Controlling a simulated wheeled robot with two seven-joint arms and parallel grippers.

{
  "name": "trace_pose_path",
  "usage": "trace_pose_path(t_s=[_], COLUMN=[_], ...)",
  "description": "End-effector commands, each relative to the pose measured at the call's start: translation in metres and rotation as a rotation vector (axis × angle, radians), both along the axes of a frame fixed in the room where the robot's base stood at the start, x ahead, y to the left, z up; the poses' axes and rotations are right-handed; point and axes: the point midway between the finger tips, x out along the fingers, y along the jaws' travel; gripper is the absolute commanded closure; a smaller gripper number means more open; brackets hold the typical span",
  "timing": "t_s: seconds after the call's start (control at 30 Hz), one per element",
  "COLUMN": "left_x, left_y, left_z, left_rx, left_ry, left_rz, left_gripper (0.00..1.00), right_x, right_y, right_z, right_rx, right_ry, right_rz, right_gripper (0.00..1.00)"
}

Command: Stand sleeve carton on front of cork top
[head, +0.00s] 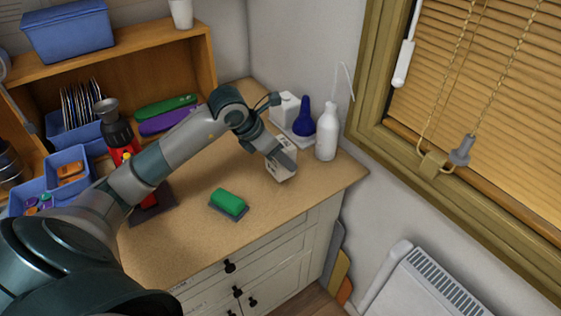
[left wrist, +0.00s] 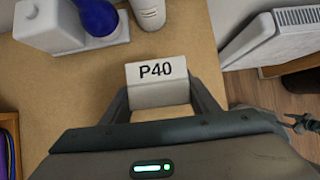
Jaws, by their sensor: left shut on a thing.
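The sleeve carton (head: 285,172) is a small pale box with dark print, upright near the right end of the cork top (head: 180,245). My left gripper (head: 281,158) is shut on it from above. In the left wrist view the carton (left wrist: 158,82) shows a "P40" label between the two fingers. I cannot tell whether its base touches the cork. A dark jointed shape at the right edge of the left wrist view may be my right gripper (left wrist: 300,123); its jaws are unclear.
A white bottle (head: 327,132), a blue bulb-shaped bottle (head: 304,120) and a white box (head: 286,104) stand behind the carton. A green block (head: 229,202) on a dark base lies front left. Bare cork surrounds it.

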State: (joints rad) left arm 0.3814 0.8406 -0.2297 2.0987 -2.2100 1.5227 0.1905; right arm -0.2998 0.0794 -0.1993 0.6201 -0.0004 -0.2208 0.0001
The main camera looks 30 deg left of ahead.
Motion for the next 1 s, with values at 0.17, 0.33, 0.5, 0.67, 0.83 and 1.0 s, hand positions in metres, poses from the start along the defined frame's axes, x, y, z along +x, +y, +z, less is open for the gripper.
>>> trace_pose_path(t_s=[0.17, 0.33, 0.5, 0.67, 0.83, 1.0], left_x=[-0.001, 0.0, 0.0, 0.0, 0.0, 0.0], left_y=[0.0, 0.0, 0.0, 0.0, 0.0, 0.0], left_z=[-0.019, -0.028, -0.028, -0.03, -0.03, -0.03], left_rx=[-0.002, 0.0, 0.0, 0.0, 0.0, 0.0], left_ry=[0.003, 0.0, 0.0, 0.0, 0.001, 0.0], left_rz=[0.001, 0.0, 0.0, 0.0, 0.0, 0.0], left_gripper=[0.71, 0.71, 0.71, 0.41, 0.27, 0.27], right_x=[0.0, 0.0, 0.0, 0.0, 0.0, 0.0], right_y=[0.001, 0.001, 0.001, 0.001, 0.001, 0.001], right_z=[0.012, 0.013, 0.013, 0.011, 0.011, 0.011], right_rx=[0.001, 0.001, 0.001, 0.001, 0.001, 0.001], right_ry=[-0.001, -0.001, -0.001, -0.001, -0.001, -0.001], right_rz=[0.0, 0.0, 0.0, 0.0, 0.0, 0.0], right_gripper=[0.49, 0.49, 0.49, 0.49, 0.49, 0.49])
